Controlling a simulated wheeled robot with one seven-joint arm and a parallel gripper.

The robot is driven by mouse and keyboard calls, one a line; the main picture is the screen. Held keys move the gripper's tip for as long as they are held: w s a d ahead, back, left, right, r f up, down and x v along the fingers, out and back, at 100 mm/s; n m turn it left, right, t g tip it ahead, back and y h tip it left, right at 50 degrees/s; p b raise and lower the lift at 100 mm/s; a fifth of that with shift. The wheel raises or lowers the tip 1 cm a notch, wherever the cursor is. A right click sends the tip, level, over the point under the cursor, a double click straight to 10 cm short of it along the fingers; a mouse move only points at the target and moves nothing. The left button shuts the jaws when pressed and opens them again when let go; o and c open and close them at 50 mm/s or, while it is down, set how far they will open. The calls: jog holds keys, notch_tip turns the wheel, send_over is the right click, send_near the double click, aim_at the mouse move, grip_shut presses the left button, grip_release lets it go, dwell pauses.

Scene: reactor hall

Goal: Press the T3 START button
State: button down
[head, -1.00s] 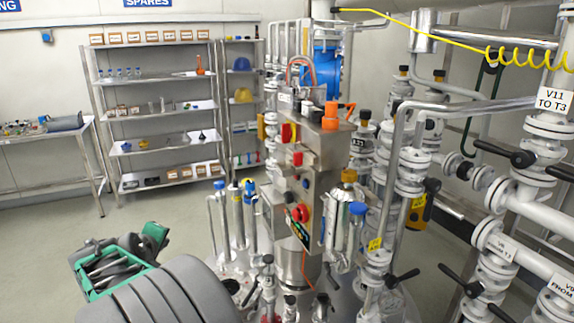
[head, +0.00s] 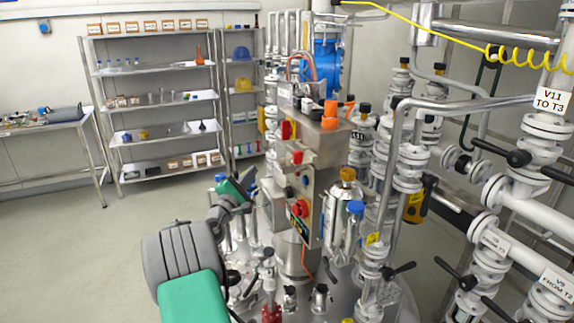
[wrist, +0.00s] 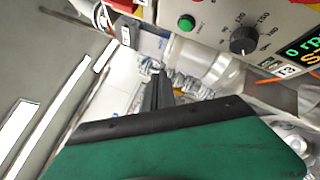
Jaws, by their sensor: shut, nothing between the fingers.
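A round green button (wrist: 187,22) sits on a grey panel face at the top of the wrist view; its label is too small to read. A black dial knob (wrist: 243,40) and a lit display (wrist: 303,50) reading "0 rpm" lie to its right. In the head view this control box (head: 322,150) stands mid-picture, its face seen edge-on, with a red knob (head: 300,208) low on it; the green button cannot be made out there. My gripper (head: 248,180) is shut and empty, left of the box and apart from it. Its dark fingers (wrist: 160,90) show below the button.
Pipes and valves crowd the right, with a "V11 TO T3" tag (head: 553,99). Capped steel fittings (head: 342,212) stand just right of the box. Valves with black handles (head: 268,275) rise from the vessel top below. Shelves (head: 150,67) stand behind; the floor at left is open.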

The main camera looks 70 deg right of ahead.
jog(key=s+d+p, duration=0.3)
jog(key=s+d, duration=0.3)
jog(key=shift+s, duration=0.1)
dwell(2.0)
jog(key=shift+s+d, duration=0.25)
jog(key=shift+d, duration=0.05)
jog(key=shift+s+d, duration=0.25)
dwell(0.8)
jog(key=shift+w+a, duration=0.1)
jog(key=shift+w+a+b, duration=0.3)
jog(key=shift+w+a, duration=0.1)
jog(key=shift+a, duration=0.05)
